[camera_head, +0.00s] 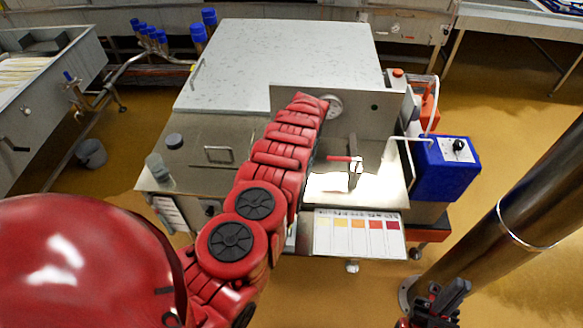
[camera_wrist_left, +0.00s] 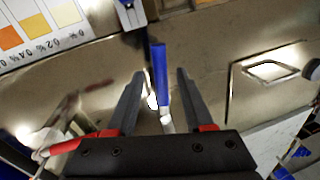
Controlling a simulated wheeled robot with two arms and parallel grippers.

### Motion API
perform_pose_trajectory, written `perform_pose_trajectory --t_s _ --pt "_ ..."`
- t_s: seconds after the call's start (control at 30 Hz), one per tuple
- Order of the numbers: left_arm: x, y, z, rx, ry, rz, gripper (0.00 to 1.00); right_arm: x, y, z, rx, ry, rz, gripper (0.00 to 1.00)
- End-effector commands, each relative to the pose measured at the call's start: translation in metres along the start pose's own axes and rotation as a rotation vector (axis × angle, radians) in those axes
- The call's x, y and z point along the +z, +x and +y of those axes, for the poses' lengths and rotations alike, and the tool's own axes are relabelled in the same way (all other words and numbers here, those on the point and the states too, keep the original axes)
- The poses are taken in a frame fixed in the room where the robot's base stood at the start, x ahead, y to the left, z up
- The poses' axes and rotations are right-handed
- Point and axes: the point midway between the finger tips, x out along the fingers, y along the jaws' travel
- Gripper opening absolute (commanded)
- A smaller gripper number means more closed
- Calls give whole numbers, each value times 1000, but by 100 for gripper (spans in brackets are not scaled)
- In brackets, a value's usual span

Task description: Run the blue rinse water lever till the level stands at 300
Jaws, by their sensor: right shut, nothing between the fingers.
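The blue lever (camera_wrist_left: 160,72) shows in the left wrist view, a narrow bar with a white fitting below it. My left gripper (camera_wrist_left: 158,84) is open, with one dark finger on each side of the lever and a gap to both. I cannot tell how deep the lever sits between them. In the head view my red left arm hides the blue lever and the left gripper. A red lever (camera_head: 340,158) on a tap stands over the bright basin. My right gripper (camera_head: 448,300) is shut and empty at the lower right. No level marking can be read.
A colour chart (camera_head: 358,234) with percent labels hangs at the bench front. A blue box (camera_head: 447,166) with a knob stands at the right. A round dial (camera_head: 333,107) is on the upright panel. A steel handle (camera_head: 219,155) lies left of my arm.

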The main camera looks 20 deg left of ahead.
Motion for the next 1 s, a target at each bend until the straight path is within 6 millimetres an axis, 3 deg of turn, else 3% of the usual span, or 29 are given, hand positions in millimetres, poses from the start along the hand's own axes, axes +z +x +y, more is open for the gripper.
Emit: perform_pose_trajectory --t_s 0.27,0.47,0.87,1.0 --pt "0 0 0 0 0 -1 52 0 0 0 0 0 0 0" --pt "1 -11 0 -2 0 -5 52 1 -4 0 0 0 0 0" --pt "-1 -74 1 2 -1 0 52 4 -24 -1 0 0 0 0" --pt "-2 -109 2 2 2 5 52 3 -20 -1 0 0 0 0"
